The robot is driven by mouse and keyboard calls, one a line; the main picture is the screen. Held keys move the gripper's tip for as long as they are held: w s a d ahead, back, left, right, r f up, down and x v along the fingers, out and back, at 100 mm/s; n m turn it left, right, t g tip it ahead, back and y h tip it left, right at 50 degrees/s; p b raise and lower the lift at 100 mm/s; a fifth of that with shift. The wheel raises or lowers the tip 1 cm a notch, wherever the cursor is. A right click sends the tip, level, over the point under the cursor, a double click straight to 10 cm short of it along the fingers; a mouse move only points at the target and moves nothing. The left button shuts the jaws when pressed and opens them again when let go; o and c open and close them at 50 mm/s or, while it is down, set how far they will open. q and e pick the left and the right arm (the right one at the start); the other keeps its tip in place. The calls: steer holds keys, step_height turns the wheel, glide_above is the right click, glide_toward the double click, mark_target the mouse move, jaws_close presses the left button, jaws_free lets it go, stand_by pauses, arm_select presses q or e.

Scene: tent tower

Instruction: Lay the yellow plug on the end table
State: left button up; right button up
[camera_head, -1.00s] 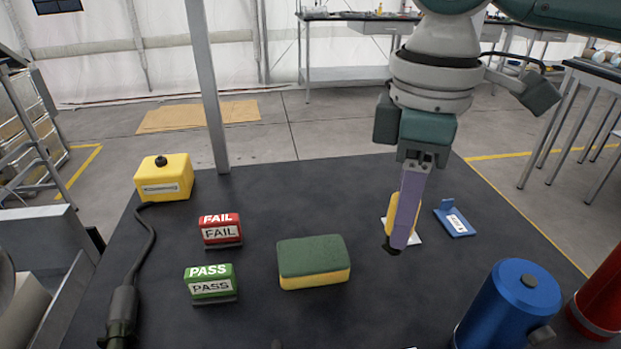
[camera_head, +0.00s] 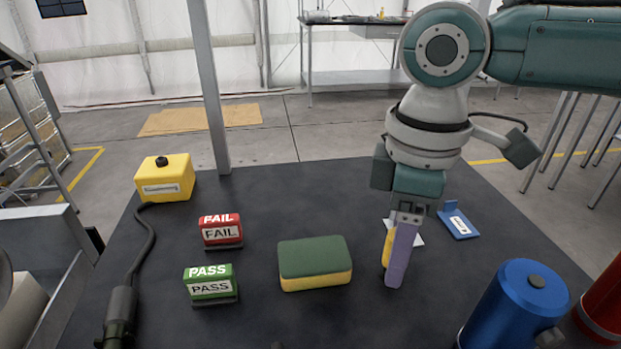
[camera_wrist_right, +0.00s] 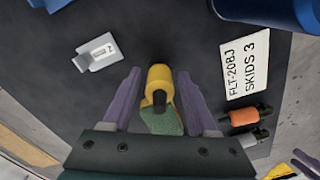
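The yellow plug (camera_head: 388,245) shows beside the purple finger of my right gripper (camera_head: 397,284), low over the dark end table (camera_head: 270,205). In the right wrist view the plug (camera_wrist_right: 159,78) is between the two purple fingers of the right gripper (camera_wrist_right: 158,75), its black tip towards the palm. A narrow dark gap shows on its left side, so the fingers look open around it. The finger hides part of the plug in the head view, and I cannot tell whether it touches the table.
A green-yellow sponge (camera_head: 315,262) lies left of the gripper. PASS (camera_head: 210,284) and FAIL (camera_head: 221,231) blocks and a yellow box (camera_head: 165,178) are at left. Bare table lies behind the sponge.

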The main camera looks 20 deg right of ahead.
steer(key=shift+o, duration=0.3)
steer(key=shift+r, duration=0.15)
step_height(320, 180, up, 12)
steer(key=shift+r+p, duration=0.1)
steer(key=shift+p, duration=0.75)
stand_by(0.3)
